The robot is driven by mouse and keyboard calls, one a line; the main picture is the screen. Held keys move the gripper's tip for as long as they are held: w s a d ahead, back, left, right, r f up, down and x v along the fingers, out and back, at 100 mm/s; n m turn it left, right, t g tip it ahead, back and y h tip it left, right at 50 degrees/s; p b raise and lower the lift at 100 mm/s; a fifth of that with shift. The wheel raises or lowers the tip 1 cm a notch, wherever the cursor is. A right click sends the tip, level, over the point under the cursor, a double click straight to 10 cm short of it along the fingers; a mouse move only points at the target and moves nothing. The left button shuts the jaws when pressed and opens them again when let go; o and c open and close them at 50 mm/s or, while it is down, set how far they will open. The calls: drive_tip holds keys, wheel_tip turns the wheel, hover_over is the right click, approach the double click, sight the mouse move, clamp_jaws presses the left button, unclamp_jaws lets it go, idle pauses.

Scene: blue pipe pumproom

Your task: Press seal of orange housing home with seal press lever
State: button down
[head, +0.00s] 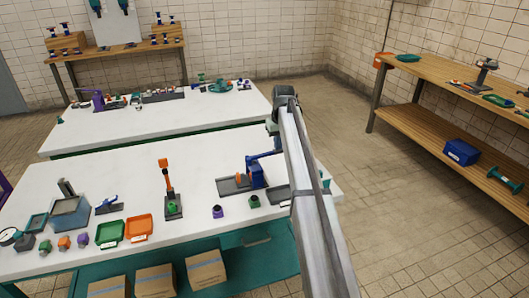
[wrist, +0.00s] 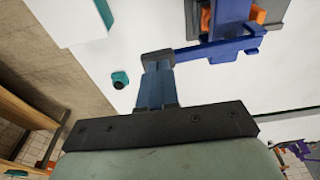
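The blue seal press (head: 257,172) stands on a grey base on the white table, and its blue lever (head: 265,155) points right toward my arm. In the wrist view the lever (wrist: 220,48) runs from the press to a dark grey block at the fingertips. My gripper (wrist: 157,62) looks shut on the lever's outer end; the exact grip is partly hidden. Orange parts, probably the orange housing (wrist: 257,14), show beside the press column at the top of the wrist view. The seal cannot be made out. My arm hides the gripper in the head view.
An orange-handled press (head: 167,188) stands left of the blue press. Purple (head: 217,212) and green (head: 254,202) small parts stand in front. Green (head: 110,232) and orange (head: 138,228) trays lie at the front left. A small teal part (wrist: 120,80) lies near the fingers.

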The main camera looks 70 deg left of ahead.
sight(278, 153)
drive_tip(key=shift+f, duration=2.45)
drive_tip(key=shift+d+f, duration=0.1)
drive_tip(key=shift+f, duration=0.1)
drive_tip(key=shift+r, duration=0.15)
wheel_tip(278, 153, up, 12)
idle(0.9)
idle(0.4)
